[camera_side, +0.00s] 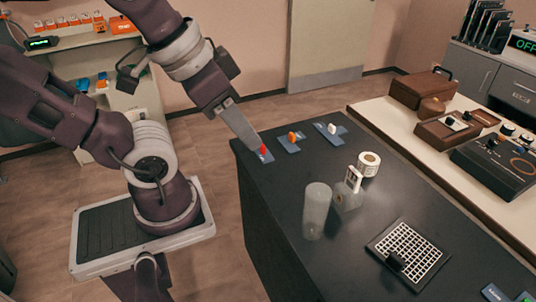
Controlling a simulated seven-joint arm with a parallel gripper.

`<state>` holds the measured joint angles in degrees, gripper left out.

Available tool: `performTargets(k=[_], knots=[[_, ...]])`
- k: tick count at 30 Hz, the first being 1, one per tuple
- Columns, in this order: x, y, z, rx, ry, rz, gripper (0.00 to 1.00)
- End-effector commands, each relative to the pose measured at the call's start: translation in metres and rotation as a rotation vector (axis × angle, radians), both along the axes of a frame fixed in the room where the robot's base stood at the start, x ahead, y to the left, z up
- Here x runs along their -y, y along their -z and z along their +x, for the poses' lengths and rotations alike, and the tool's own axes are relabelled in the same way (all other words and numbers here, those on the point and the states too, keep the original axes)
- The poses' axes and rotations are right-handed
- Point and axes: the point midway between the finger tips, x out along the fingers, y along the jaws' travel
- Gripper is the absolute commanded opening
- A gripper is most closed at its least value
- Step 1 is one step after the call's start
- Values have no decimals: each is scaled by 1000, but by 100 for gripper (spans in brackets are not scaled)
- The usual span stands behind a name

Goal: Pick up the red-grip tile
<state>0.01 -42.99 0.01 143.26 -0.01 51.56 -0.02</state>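The red-grip tile (267,158) is a small blue-grey tile with a red grip, lying at the far left corner of the dark table (285,205). My gripper (256,146) points down at it, with the fingertips at or just beside the red grip. The grey fingers overlap in this view, so I cannot tell whether they are open or shut, or touching the grip. Part of the tile is hidden behind the fingers. The tile appears to lie on the table top.
An orange-grip tile (286,144) and a white-grip tile (323,127) lie to the right. A label roll (369,164), a clear cylinder (316,210), a clear block with a white top (349,195) and a gridded plate (427,240) stand nearer. The table's left edge is close to my gripper.

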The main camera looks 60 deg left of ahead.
Motion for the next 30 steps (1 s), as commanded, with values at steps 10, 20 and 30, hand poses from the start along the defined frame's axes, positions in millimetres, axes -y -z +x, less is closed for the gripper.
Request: performTargets(k=[10, 20, 30], knots=[[0, 0, 0, 0, 0, 0, 34], [0, 0, 0, 0, 0, 0, 39], [-74, 44, 46, -364, 145, 337, 39]])
